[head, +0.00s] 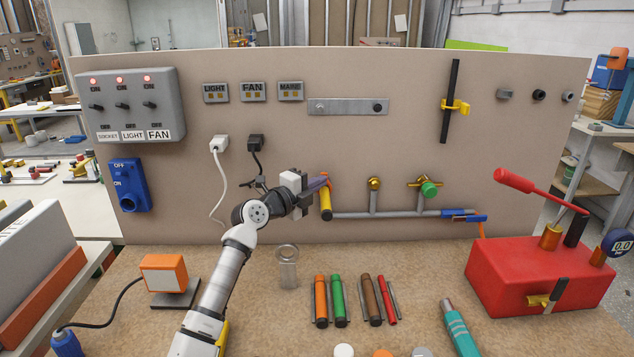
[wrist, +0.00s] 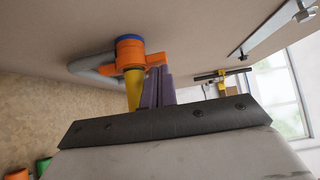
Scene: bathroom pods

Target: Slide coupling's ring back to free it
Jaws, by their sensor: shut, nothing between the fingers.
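A fitting (head: 326,203) with an orange and yellow body is at the left end of the grey pipe on the upright board. In the wrist view this fitting (wrist: 131,57) shows a blue end, an orange collar and a yellow tapered part. A blue joint (head: 458,213) with an orange piece is at the pipe's right end. I cannot tell for sure which is the coupling. My gripper (head: 322,184) is at the left fitting. In the wrist view its purple fingers (wrist: 157,82) are shut and empty, close beside the orange collar; contact is unclear.
The grey pipe (head: 390,215) runs along the board, with a brass valve (head: 374,184) and a green-knobbed valve (head: 428,189). Coloured cylinders (head: 338,300) lie on the bench below. A red pump box (head: 540,275) stands at right.

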